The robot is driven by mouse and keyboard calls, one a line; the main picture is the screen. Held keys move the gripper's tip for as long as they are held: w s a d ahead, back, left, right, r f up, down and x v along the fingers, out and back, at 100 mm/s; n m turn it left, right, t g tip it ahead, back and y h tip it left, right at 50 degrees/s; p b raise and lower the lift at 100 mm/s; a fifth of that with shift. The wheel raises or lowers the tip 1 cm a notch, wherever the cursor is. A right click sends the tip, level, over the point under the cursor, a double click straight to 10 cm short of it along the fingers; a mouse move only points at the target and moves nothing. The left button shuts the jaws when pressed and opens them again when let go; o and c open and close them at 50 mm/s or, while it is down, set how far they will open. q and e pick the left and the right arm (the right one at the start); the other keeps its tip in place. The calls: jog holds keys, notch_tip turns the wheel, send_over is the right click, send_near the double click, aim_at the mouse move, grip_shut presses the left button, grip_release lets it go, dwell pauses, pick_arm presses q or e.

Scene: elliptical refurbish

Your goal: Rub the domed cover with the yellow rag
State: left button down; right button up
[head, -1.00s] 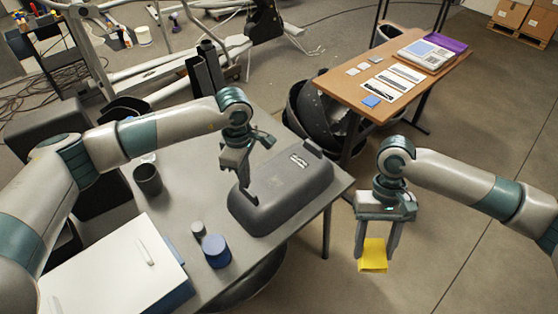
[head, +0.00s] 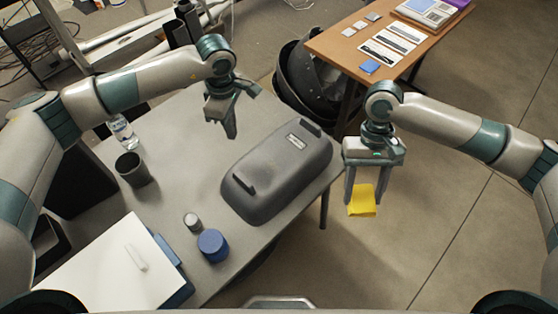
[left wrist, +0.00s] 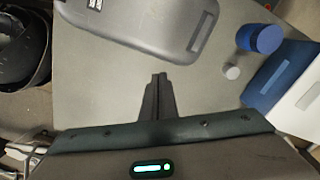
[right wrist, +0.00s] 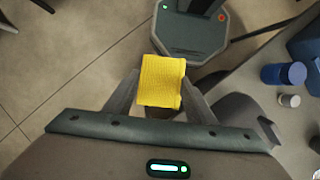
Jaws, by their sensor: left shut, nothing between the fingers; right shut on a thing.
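The domed cover (head: 278,172) is a dark grey rounded shell lying on the grey table. It also shows at the top of the left wrist view (left wrist: 150,25). The yellow rag (head: 362,200) is pinched between the fingertips of my right gripper (head: 364,188), to the right of the cover and beyond the table edge. The rag also shows in the right wrist view (right wrist: 161,81). My left gripper (head: 231,134) is shut and empty, above the table behind and left of the cover, apart from it.
A wooden desk (head: 340,45) with cards stands at the back right.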

pick_arm(q)
jog(key=shift+f+b, duration=0.7)
jog(key=shift+f, duration=1.85)
pick_arm(e)
jog(key=shift+w+f, duration=0.1)
jog(key=shift+f, duration=0.6)
